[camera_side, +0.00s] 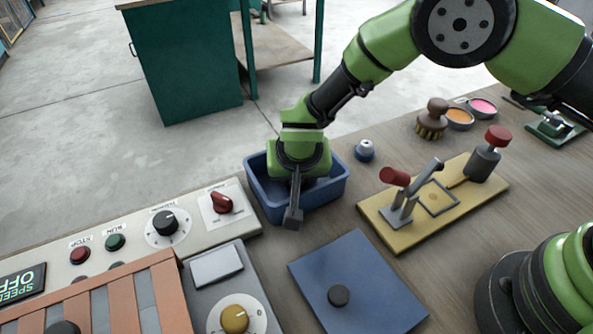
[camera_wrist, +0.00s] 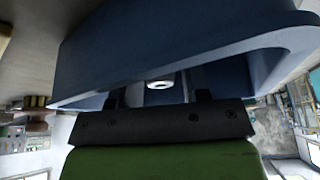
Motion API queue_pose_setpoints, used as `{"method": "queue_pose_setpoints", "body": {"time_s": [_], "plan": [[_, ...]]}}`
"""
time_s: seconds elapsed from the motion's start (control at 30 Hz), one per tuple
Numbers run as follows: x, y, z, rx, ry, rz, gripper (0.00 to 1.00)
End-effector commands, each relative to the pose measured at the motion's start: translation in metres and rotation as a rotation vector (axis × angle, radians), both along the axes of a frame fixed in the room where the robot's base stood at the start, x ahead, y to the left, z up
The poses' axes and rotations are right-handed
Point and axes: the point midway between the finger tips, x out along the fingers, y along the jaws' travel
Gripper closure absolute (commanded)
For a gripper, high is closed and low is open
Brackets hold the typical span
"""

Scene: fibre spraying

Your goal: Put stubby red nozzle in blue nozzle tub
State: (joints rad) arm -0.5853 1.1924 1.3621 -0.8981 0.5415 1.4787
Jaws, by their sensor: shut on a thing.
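The blue nozzle tub (camera_side: 322,197) stands on the bench beside the control panel. In the wrist view its blue wall (camera_wrist: 130,45) fills the upper part. In the wrist view my gripper (camera_wrist: 158,96) is shut on a small piece with a pale round end and a dark hole, a nozzle (camera_wrist: 160,84). Most of this nozzle is hidden and no red shows on it. I cannot tell whether it touches the tub floor.
A blue-and-white nozzle (camera_side: 365,151) stands right of the tub. A yellow board (camera_side: 400,240) carries a clamp with red knobs. A blue plate (camera_side: 370,285) lies in front. A brush (camera_side: 433,118) and colour pots stand at the back right. The control panel (camera_side: 140,228) borders the left.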

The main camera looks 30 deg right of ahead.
Motion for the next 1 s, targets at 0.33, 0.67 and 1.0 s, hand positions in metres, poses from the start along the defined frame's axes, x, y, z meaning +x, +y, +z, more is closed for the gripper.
{"method": "queue_pose_setpoints", "body": {"time_s": [0.33,0.67,1.0], "plan": [[0.0,0.0,-0.003,0.0,0.0,0.0,0.32],[0.0,0.0,0.003,0.0,0.0,0.0,0.32],[-0.023,0.01,0.063,0.002,-0.004,0.003,0.32]]}}
